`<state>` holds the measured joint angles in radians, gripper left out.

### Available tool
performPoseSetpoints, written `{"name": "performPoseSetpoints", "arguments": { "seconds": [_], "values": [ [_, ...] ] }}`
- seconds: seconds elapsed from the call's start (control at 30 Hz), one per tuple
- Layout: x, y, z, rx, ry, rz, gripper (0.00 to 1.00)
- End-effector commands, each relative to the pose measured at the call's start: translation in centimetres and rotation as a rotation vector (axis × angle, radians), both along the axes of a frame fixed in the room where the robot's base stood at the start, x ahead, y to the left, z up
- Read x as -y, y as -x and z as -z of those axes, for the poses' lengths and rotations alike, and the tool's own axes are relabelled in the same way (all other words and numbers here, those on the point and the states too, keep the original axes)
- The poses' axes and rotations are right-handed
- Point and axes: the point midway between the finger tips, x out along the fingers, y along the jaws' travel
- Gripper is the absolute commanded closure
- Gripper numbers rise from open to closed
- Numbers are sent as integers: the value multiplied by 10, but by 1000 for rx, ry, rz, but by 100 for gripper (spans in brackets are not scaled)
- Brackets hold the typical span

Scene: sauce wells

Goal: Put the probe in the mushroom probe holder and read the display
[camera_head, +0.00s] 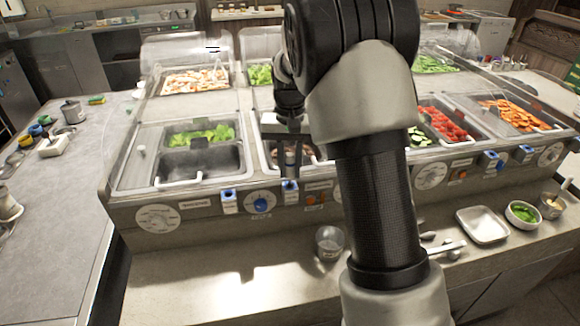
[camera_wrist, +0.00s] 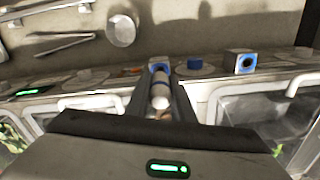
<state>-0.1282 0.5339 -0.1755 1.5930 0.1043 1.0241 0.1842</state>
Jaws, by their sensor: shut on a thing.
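My gripper (camera_head: 291,152) is over the front edge of the middle well, seen left of my arm in the head view. In the wrist view its fingers (camera_wrist: 166,105) are closed on the probe (camera_wrist: 160,98), a white rounded piece. A blue-and-white probe holder (camera_head: 290,190) is on the front panel just below the gripper; its blue part (camera_wrist: 160,67) shows beyond the probe. I cannot tell whether the probe touches it. Another holder (camera_head: 229,201) is to its left. The well behind holds brownish food (camera_head: 308,152), partly hidden; I cannot confirm mushrooms.
More blue holders (camera_head: 491,161) are on the panel's right. A metal cup (camera_head: 329,242), a tray (camera_head: 483,225) and a bowl of greens (camera_head: 522,212) stand on the front counter. A small green-lit display (camera_wrist: 32,91) shows at left in the wrist view, unreadable.

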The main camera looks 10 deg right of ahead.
Motion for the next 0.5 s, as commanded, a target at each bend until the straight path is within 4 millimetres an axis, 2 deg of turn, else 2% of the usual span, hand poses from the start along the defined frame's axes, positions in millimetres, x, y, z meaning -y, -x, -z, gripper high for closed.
{"name": "performPoseSetpoints", "arguments": {
  "seconds": [0.5],
  "values": [
    [0,0,6,0,0,0,100]
  ]
}}
